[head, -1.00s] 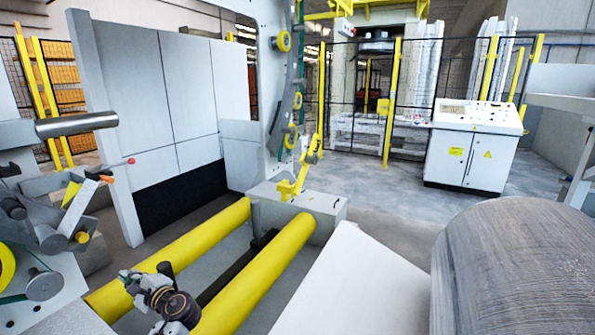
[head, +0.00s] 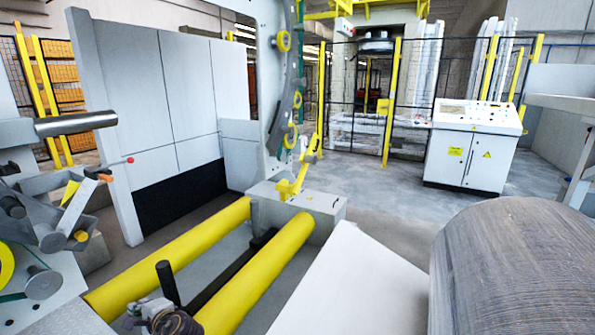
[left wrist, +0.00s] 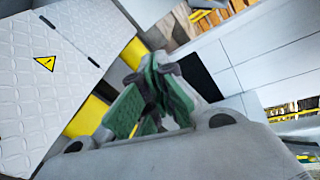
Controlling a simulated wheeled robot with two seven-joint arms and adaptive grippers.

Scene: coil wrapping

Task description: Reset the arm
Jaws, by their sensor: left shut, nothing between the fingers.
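My left arm (head: 172,321) shows at the bottom of the head view, over the near end of the yellow rollers, with a dark upright part sticking up from it. Most of the arm is cut off by the lower edge. In the left wrist view my left gripper (left wrist: 153,96) shows its green-padded fingers brought together, with nothing held between them. My right gripper is not in view.
Two yellow rollers (head: 262,280) run toward a machine with a yellow arm (head: 296,180). A large wrapped coil (head: 515,265) stands at the right beside a white slab (head: 350,285). A white control cabinet (head: 470,150) stands behind. Floor between is clear.

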